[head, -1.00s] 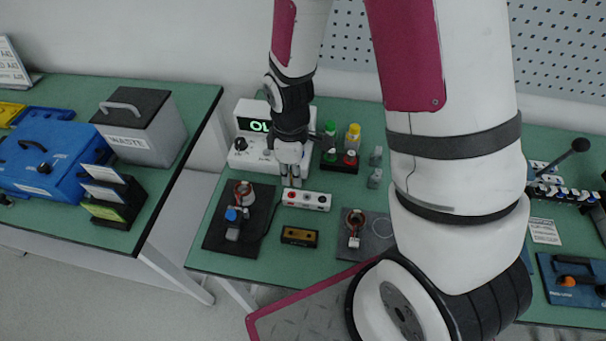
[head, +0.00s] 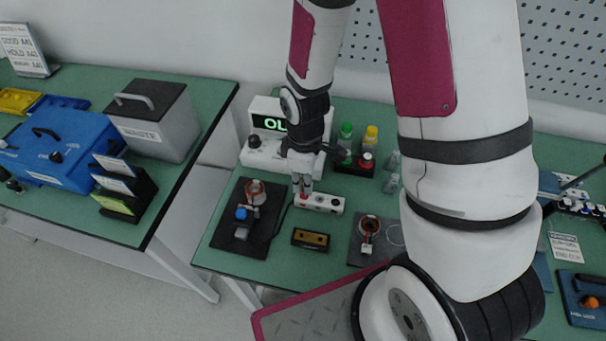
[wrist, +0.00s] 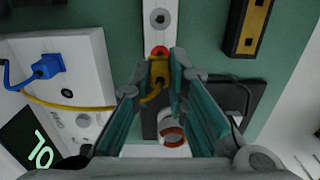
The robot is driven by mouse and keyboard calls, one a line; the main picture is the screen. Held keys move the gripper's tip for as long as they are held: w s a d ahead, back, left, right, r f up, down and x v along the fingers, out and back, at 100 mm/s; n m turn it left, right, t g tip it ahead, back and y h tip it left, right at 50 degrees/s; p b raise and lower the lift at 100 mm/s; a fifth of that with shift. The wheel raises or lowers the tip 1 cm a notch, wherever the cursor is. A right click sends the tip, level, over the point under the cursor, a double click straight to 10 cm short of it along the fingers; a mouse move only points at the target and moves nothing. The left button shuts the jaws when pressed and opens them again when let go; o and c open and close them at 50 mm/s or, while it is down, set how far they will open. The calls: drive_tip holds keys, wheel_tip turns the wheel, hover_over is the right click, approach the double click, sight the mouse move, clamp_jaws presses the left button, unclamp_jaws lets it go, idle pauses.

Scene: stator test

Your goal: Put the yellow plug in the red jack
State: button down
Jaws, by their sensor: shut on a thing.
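My gripper (wrist: 165,70) is shut on the yellow plug (wrist: 157,75), with the teal fingers on either side of it. A yellow cable (wrist: 85,105) runs from the plug to the white meter (wrist: 85,75). The red jack (wrist: 158,51) is at the near end of the white jack strip (wrist: 160,30), right at the plug's front end. Whether the plug's tip is inside the jack or just against it, I cannot tell. In the head view my gripper (head: 302,187) points down over the left end of the strip (head: 326,204).
A blue plug (wrist: 47,66) sits in the meter. A black and yellow block (head: 311,239) lies in front of the strip. Dark boards with coils stand left (head: 228,236) and right (head: 362,252). Green and yellow bottles (head: 370,138) stand behind.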

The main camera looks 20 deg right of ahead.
drive_tip(key=shift+f, duration=0.45)
drive_tip(key=shift+f+b, duration=0.35)
drive_tip(key=shift+f, duration=0.8)
idle(1.6)
drive_tip(key=c, duration=1.5)
unclamp_jaws()
wheel_tip(320, 180, up, 12)
drive_tip(key=shift+r, duration=0.1)
